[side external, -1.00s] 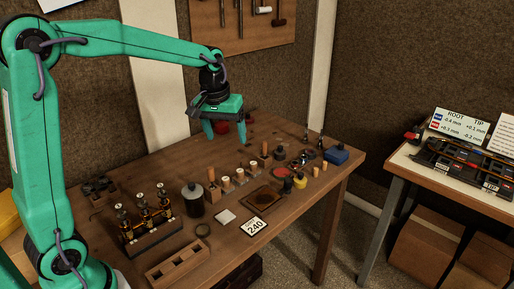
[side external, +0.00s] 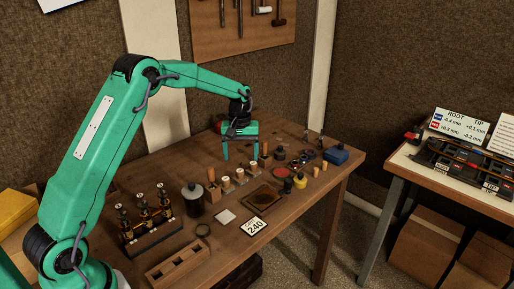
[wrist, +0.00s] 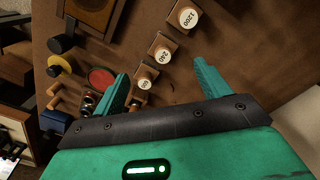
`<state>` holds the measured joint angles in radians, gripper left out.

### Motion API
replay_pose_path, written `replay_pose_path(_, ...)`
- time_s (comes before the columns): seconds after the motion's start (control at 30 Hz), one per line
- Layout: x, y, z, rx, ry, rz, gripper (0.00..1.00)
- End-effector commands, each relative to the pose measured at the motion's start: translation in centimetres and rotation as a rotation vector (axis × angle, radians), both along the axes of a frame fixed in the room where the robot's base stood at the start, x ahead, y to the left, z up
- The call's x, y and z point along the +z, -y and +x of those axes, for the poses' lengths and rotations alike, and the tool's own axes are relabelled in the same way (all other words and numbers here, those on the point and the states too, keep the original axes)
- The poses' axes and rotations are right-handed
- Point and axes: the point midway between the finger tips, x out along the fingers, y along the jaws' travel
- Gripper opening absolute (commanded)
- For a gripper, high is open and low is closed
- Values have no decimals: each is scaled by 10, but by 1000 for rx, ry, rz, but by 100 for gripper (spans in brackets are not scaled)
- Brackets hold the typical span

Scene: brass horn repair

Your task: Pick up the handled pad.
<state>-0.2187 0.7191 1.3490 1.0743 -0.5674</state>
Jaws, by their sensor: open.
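Several small wooden pads with upright handles stand in a row mid-table. In the wrist view their round white tops read 1200 (wrist: 188,17), 240 (wrist: 162,52) and what looks like 60 (wrist: 145,83); the side view shows the white-topped row too, with its middle one (side external: 239,176). A white card (side external: 254,226) marked 240 lies at the table's front. My gripper (side external: 240,157) is open and points down just behind the row. In the wrist view my gripper (wrist: 161,71) has nothing clasped between its fingers; the 240 and lowest white tops appear near the gap.
A dark-framed tray (side external: 262,199) lies in front of the row. Near the right are a yellow pot (side external: 300,181), a red disc (side external: 281,171) and a blue box (side external: 336,155). A dark lidded jar (side external: 193,201) and a bottle rack (side external: 152,238) stand left.

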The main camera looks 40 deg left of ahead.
Motion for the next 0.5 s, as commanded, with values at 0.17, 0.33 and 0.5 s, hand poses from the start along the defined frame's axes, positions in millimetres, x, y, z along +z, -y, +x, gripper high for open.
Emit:
replay_pose_path(0.17,-3,0,0,0,0,0,76)
replay_pose_path(0.33,-16,0,0,0,-1,0,76)
replay_pose_path(0.5,-26,0,-1,0,-1,0,76)
